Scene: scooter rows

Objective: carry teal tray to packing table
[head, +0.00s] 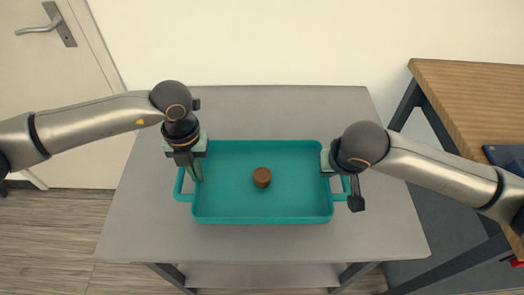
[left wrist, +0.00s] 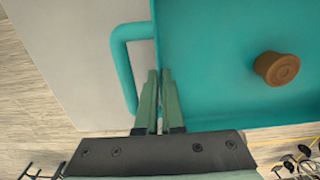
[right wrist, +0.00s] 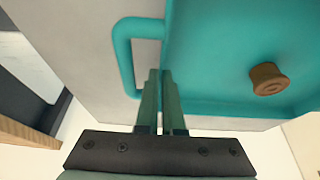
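The teal tray (head: 290,217) rests on a grey table, with a handle on its left side and one on its right. A brown round piece (head: 262,177) sits inside it near the middle. My left gripper (head: 197,172) is at the left side wall; its fingers (left wrist: 160,78) are close together with the wall between them, beside the handle (left wrist: 122,65). My right gripper (head: 328,168) is at the right side wall in the same way; its fingers (right wrist: 160,78) are close together on the wall beside the handle (right wrist: 122,55). I cannot tell which table is the packing table.
The grey table (head: 270,110) has bare room behind and in front of the tray. A wooden-topped table (head: 475,95) with dark legs stands at the right, with a dark blue item (head: 505,157) on it. A door (head: 50,90) is at the far left, above wooden flooring (head: 50,225).

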